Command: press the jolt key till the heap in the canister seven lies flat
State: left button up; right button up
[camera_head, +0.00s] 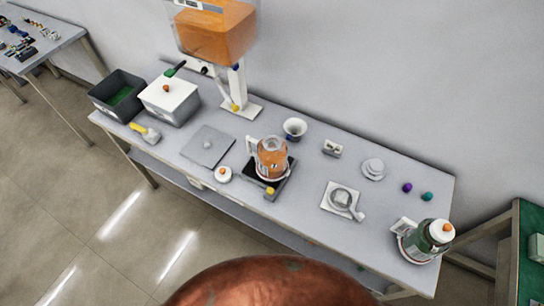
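A clear canister (271,158) with orange contents stands upright on a black base (285,183) near the middle of the table. A white label or handle shows on its left side. No number can be read on it, so I cannot tell whether it is canister seven. The surface of its contents is too small to judge as heaped or flat. A small yellow key (270,190) sits at the front corner of the black base; its marking is not readable. Neither of my grippers is in view.
A large orange-filled hopper (216,32) stands on a white post at the back. A white-lidded box (169,98) and a dark bin (118,92) stand left. A green bottle (424,243) stands at the right end. Bare table (310,225) lies right of the black base.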

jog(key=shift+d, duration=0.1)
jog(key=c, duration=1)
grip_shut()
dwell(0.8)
